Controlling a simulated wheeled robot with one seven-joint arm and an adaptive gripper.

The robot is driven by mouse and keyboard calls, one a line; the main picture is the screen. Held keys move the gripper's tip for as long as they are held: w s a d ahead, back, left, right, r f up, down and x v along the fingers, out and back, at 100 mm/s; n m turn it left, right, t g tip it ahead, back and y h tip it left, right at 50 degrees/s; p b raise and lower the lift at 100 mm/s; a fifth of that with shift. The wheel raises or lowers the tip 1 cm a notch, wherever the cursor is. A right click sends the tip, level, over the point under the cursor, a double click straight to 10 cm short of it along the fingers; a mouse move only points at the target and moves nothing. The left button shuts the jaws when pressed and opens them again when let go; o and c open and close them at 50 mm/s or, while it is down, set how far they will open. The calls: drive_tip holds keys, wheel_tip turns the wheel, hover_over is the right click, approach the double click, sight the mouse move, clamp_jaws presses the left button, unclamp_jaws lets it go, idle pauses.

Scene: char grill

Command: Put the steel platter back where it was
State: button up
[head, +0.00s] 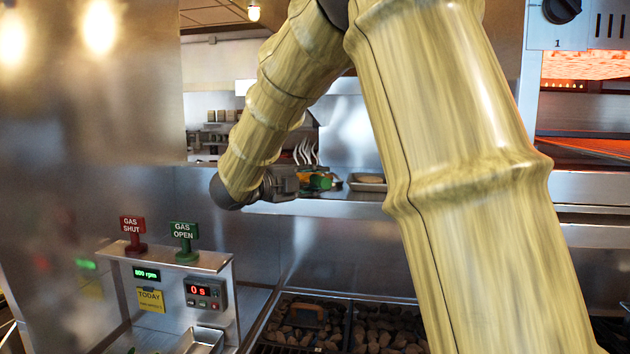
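My gripper (284,183) is at the back steel shelf, small in the head view and seen from the side. Its fingertips point right, close to a green and orange item (317,182) on the shelf. I cannot tell whether they touch it or whether the fingers are open. A shallow steel tray (368,187) with something tan in it lies on the shelf just right of that item. It may be the steel platter. Another steel pan (203,341) is partly visible at the bottom left. My arm hides the right part of the shelf.
A steel stand (222,262) at left carries a red GAS SHUT sign (132,232), a green GAS OPEN sign (185,240) and a timer (205,293) reading 0 s. Dark grill stones (385,330) lie below. A glowing broiler (588,66) is at upper right.

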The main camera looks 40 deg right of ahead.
drive_tip(key=shift+a+b, duration=0.3)
drive_tip(key=a+b, duration=0.4)
drive_tip(key=a, duration=0.7)
drive_tip(key=shift+s+a+r, duration=0.2)
drive_tip(key=shift+r, duration=0.2)
